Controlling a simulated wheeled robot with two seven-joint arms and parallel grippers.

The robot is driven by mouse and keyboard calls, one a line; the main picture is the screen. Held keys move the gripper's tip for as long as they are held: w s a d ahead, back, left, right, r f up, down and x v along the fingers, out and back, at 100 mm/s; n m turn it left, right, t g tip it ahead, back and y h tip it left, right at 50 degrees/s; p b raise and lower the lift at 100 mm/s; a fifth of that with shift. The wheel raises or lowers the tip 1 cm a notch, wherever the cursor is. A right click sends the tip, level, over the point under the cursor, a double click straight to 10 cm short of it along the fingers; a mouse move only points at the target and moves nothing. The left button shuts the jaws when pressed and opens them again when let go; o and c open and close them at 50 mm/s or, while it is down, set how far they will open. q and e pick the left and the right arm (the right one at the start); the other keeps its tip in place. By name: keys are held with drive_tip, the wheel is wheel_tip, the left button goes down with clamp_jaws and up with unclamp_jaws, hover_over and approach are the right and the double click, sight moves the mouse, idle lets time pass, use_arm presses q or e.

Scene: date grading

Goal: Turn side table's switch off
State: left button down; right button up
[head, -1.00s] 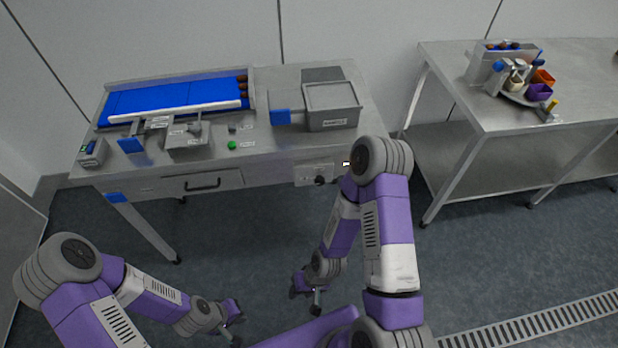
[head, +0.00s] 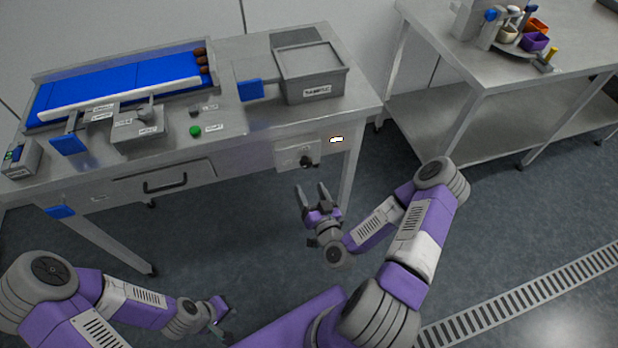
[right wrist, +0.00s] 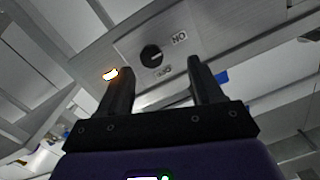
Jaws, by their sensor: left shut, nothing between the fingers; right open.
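The switch is a black rotary knob (head: 308,162) on a grey panel (head: 290,155) on the front of the conveyor table (head: 230,135). The right wrist view shows the knob (right wrist: 151,54) between ON and OFF labels; I cannot surely tell which one it points to. A small lamp (head: 337,139) beside the panel glows whitish-orange, also in the right wrist view (right wrist: 110,74). My right gripper (head: 312,190) is open and empty, below and in front of the knob, fingers towards it and apart from it. My left gripper (head: 223,317) is shut and empty, low at the left.
A drawer with a black handle (head: 165,184) lies left of the panel. The tabletop holds a blue conveyor (head: 120,88), a grey lidded bin (head: 315,88) and a green button (head: 195,131). A second steel table (head: 500,75) stands at the right. Open floor lies between.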

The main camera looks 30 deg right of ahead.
sight(307, 165)
drive_tip(key=shift+m+h, duration=0.3)
drive_tip(key=shift+h, duration=0.2)
drive_tip(key=x, duration=0.2)
drive_tip(key=d+b+x, duration=0.1)
drive_tip(key=x, duration=0.2)
drive_tip(key=r+x, duration=0.1)
drive_tip(key=x, duration=0.1)
drive_tip(key=shift+w+d, duration=0.15)
drive_tip(key=shift+d, duration=0.2)
drive_tip(key=shift+c, duration=0.3)
drive_tip(key=shift+f, duration=0.1)
drive_tip(key=c, duration=1)
